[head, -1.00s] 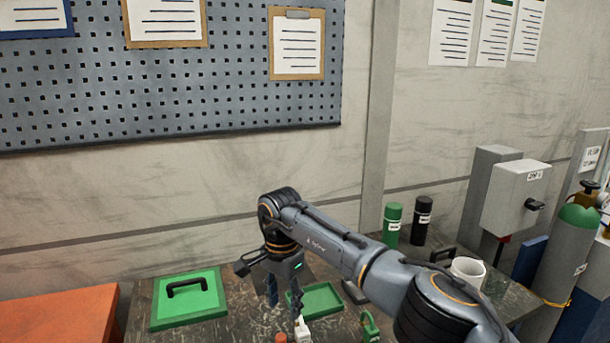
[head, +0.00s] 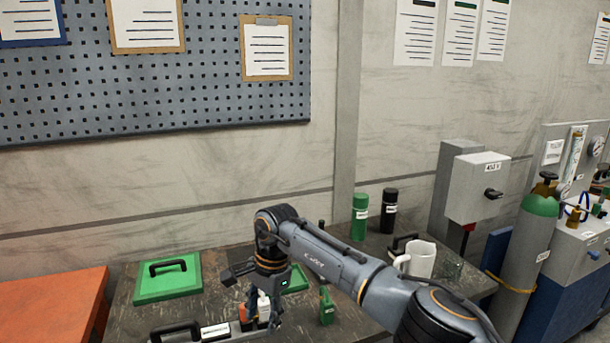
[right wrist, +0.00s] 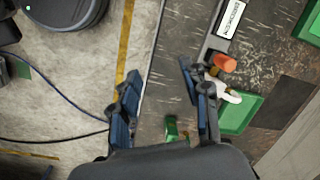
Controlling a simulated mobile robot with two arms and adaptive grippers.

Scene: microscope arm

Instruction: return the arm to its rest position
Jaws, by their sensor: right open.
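My right arm reaches from the lower right of the head view over the workbench (head: 135,315). Its right gripper (head: 264,310) points down with its fingers apart, in front of the green tray (head: 297,281). In the right wrist view the right gripper (right wrist: 158,78) is open with nothing between its fingers. The bench edge and floor show behind the gap. A white bottle (right wrist: 232,97) and an orange-topped item (right wrist: 223,62) show just beyond the right finger; I cannot tell whether it touches them. My left gripper is not in view.
A green lid with a black handle (head: 168,285) lies at left on the bench. A small green item (head: 327,306), a white mug (head: 421,258), a green canister (head: 360,217) and a black canister (head: 389,211) stand right. A gas cylinder (head: 527,255) stands beyond.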

